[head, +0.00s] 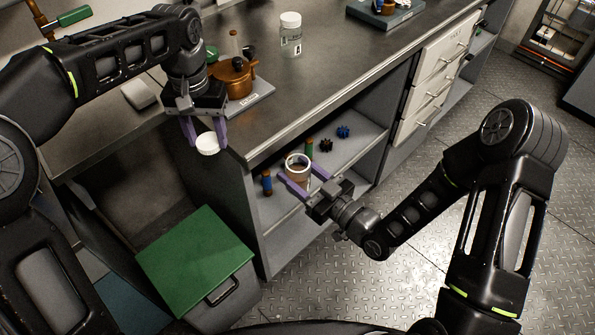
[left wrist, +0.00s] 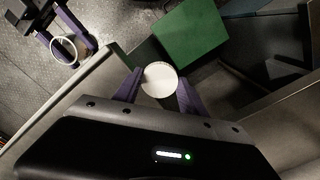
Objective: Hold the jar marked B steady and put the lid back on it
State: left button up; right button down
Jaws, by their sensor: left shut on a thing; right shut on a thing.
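My left gripper (head: 206,134) is shut on a round white lid (head: 208,144), held in the air off the bench's front left corner. The lid shows between the purple fingers in the left wrist view (left wrist: 159,79). My right gripper (head: 301,177) is shut on an open jar (head: 297,166) with a pale rim and brownish inside. The jar is in front of the open shelves, right of and lower than the lid; the two are apart. It also shows in the left wrist view (left wrist: 64,50). I cannot see a letter on this jar.
A clear jar with a white lid (head: 290,35) and a label stands on the bench (head: 330,70). A copper pot (head: 232,78) sits on a board near my left arm. Small parts lie on the shelves. A green-topped box (head: 195,257) stands below left.

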aim_at(297, 152)
pick_arm(q)
jog(key=s+d+r+m, duration=0.1)
jog(key=d+m, duration=0.2)
jog(key=d, duration=0.6)
jog(key=s+d+r+m, duration=0.1)
jog(key=d+m, duration=0.3)
jog(key=d, duration=0.5)
jog(key=shift+d+r, duration=0.25)
jog(key=shift+d, duration=0.1)
jog(key=shift+s, duration=0.1)
jog(key=shift+f, duration=2)
jog(key=shift+f, duration=0.9)
jog(key=shift+f, duration=0.55)
jog(key=shift+a+m, duration=0.1)
jog(key=shift+m, duration=0.2)
